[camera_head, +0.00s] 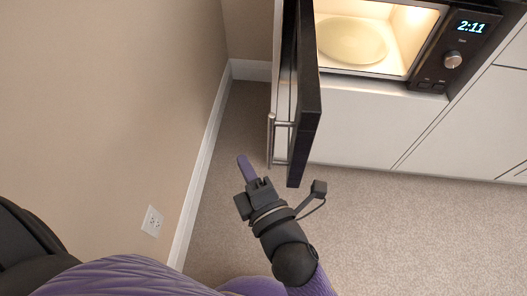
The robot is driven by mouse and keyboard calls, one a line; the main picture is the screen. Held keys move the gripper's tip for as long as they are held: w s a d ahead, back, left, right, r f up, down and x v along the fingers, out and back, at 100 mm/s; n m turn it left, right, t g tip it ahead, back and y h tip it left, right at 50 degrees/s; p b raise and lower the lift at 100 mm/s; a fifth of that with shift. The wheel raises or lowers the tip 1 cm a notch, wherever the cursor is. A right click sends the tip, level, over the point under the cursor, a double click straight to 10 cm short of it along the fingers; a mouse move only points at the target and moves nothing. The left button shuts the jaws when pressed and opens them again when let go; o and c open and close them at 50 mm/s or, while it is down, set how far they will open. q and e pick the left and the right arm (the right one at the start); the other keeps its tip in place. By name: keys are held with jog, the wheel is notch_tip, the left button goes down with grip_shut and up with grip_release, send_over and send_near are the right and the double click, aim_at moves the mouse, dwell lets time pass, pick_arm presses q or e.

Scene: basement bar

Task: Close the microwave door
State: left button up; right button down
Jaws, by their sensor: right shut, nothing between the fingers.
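The microwave (428,80) is at the top right, with a lit cream interior and a round turntable plate (351,40) inside. Its black door (305,110) stands wide open, swung out toward me and seen nearly edge-on. A silver bar handle (271,142) is on the door's left face. My right gripper (245,166) is shut and empty, just below and left of the door's near end. It appears apart from the handle, though depth is hard to judge. My left gripper is not in view.
A beige wall with a white baseboard (206,165) and an outlet (152,221) runs along the left. White cabinet fronts (370,125) lie under the microwave. Carpeted floor (430,230) is clear at the lower right. The gap between wall and door is narrow.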

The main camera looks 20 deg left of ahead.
jog(key=w, duration=0.1)
jog(key=w+d+b, duration=0.1)
jog(key=w, duration=0.1)
jog(key=shift+w+d+b, duration=0.25)
jog(key=shift+w+b, duration=0.05)
jog(key=shift+w, duration=0.05)
